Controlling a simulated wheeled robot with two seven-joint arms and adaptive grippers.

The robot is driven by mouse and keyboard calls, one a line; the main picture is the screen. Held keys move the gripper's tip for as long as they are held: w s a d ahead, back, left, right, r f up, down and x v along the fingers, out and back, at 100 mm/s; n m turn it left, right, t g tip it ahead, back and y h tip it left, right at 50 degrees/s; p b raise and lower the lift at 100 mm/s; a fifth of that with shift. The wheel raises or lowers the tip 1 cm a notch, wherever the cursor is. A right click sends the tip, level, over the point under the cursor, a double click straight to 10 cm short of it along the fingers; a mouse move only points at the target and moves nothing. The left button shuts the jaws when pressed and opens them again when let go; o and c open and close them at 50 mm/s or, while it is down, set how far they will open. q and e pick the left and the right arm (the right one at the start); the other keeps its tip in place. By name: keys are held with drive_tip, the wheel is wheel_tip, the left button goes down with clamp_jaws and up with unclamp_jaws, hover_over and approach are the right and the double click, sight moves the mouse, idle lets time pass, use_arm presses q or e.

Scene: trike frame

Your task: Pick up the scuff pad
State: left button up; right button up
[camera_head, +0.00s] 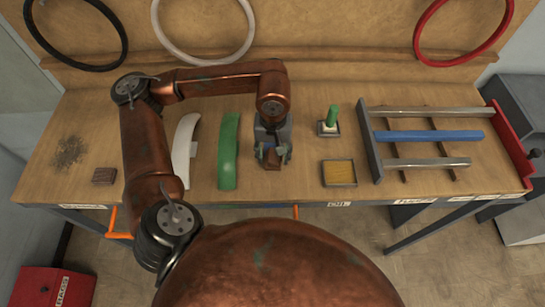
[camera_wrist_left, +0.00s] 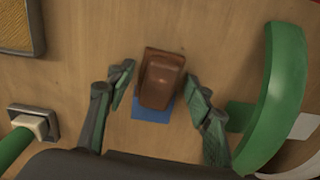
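A brown block (camera_head: 272,164) lies on the workbench below my left gripper. In the left wrist view the brown block (camera_wrist_left: 161,80) sits partly over a blue patch (camera_wrist_left: 153,109). A flat dark brown pad (camera_head: 103,175) lies at the left of the bench. I cannot tell for sure which of these two is the scuff pad. My left gripper (camera_head: 272,155) points down over the block. In the wrist view its fingers (camera_wrist_left: 158,82) are open, one on each side of the block, with a gap to each. My right gripper is not in view.
A green curved fender (camera_head: 229,150) and a white one (camera_head: 182,150) lie left of the gripper. Right of it are a yellow tray (camera_head: 339,173), a green-handled tool (camera_head: 332,117) and a frame of tubes (camera_head: 428,136). Bare bench lies between the tray and the gripper.

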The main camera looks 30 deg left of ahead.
sight(273, 155)
use_arm(q)
drive_tip(key=c, duration=0.9)
drive_tip(key=shift+c, duration=0.2)
drive_tip(key=shift+w+r, duration=0.1)
drive_tip(key=shift+r, duration=0.4)
wheel_tip(273, 155, up, 2)
drive_tip(key=shift+r+b, duration=0.15)
drive_tip(key=shift+b, duration=0.4)
drive_tip(key=s+d+r+b, duration=0.5)
drive_tip(key=s+d+r, duration=0.4)
drive_tip(key=d, duration=0.1)
drive_tip(key=shift+s+r, duration=0.4)
